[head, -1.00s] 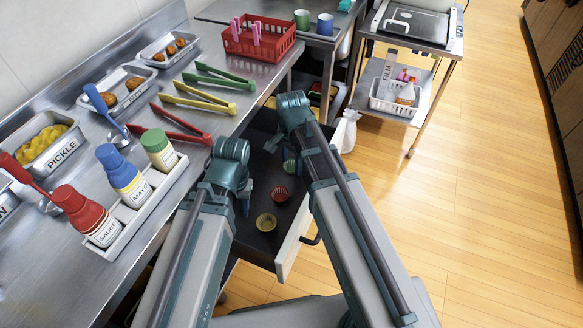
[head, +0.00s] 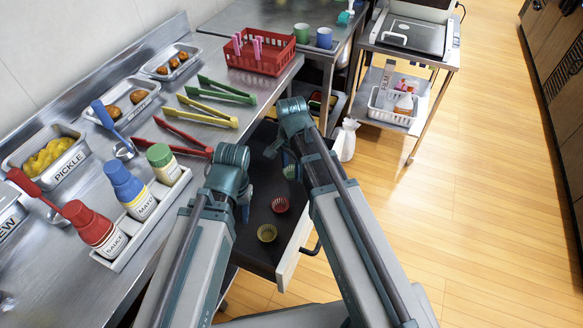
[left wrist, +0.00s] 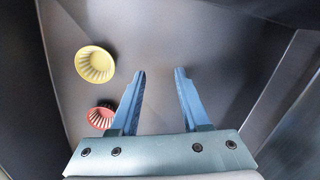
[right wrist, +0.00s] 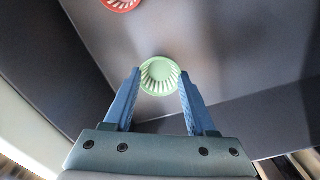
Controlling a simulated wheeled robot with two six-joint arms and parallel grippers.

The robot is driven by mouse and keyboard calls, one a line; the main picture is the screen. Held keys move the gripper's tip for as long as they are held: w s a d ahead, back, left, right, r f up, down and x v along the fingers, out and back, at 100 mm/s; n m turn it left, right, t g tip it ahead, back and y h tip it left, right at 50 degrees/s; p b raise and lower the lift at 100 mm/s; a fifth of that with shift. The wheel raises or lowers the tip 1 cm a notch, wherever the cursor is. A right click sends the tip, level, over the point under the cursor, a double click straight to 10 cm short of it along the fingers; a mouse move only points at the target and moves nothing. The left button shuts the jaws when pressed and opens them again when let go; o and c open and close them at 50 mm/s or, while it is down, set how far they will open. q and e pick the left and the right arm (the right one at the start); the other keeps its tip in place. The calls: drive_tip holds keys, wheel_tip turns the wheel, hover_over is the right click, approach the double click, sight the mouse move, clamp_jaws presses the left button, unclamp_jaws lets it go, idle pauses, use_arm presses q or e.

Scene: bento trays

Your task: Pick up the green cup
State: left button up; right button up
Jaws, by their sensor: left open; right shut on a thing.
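The green cup (right wrist: 160,76), a small ribbed cup, is between the fingers of my right gripper (right wrist: 160,85), which is shut on it. In the head view the green cup (head: 291,172) is partly hidden by my right arm, over the open drawer. I cannot tell whether it is clear of the drawer floor. My left gripper (left wrist: 160,74) is open and empty over the drawer. A yellow cup (left wrist: 95,64) and a red cup (left wrist: 101,117) stand in the drawer to the left of its fingers.
The open drawer (head: 287,262) has walls close around both grippers. The steel counter (head: 60,262) on the left carries trays, tongs, sauce bottles and a red basket (head: 243,60). A green mug (head: 301,33) and a blue mug (head: 324,38) stand at the back.

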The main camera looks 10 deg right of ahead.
sight(292, 175)
wheel_tip(292, 175, up, 7)
drive_tip(key=p, duration=0.6)
